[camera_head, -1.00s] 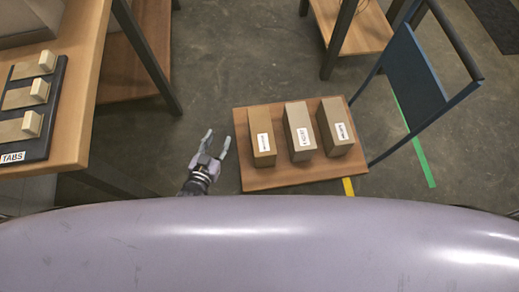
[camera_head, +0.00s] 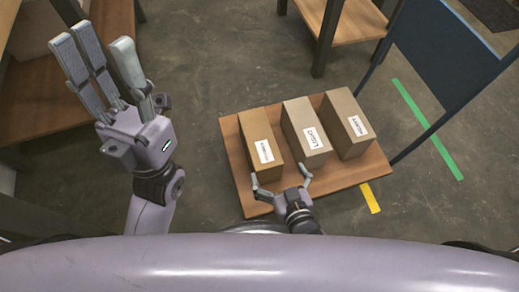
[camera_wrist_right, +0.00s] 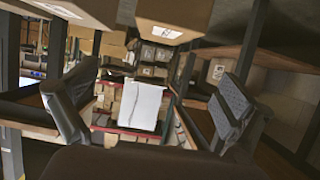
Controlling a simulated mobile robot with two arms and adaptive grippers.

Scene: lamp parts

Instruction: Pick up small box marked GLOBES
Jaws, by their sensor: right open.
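Three cardboard boxes stand in a row on a low wooden platform (camera_head: 235,165): a left box (camera_head: 260,130), a middle box (camera_head: 305,120) and a right box (camera_head: 347,115). Each bears a white label. The print is too small to tell which reads GLOBES. My right gripper (camera_head: 281,182) is open and empty at the platform's front edge, its fingers toward the near ends of the left and middle boxes. In the right wrist view its fingers (camera_wrist_right: 150,108) are apart, and a labelled box (camera_wrist_right: 172,18) shows above them. My left gripper (camera_head: 98,48) is raised, open and empty, left of the platform.
A blue chair-like panel (camera_head: 440,55) on a dark frame stands right of the platform. A wooden table (camera_head: 350,22) is at the back. Wooden furniture (camera_head: 60,85) lies behind my left gripper. Bare floor (camera_head: 215,75) separates it from the platform.

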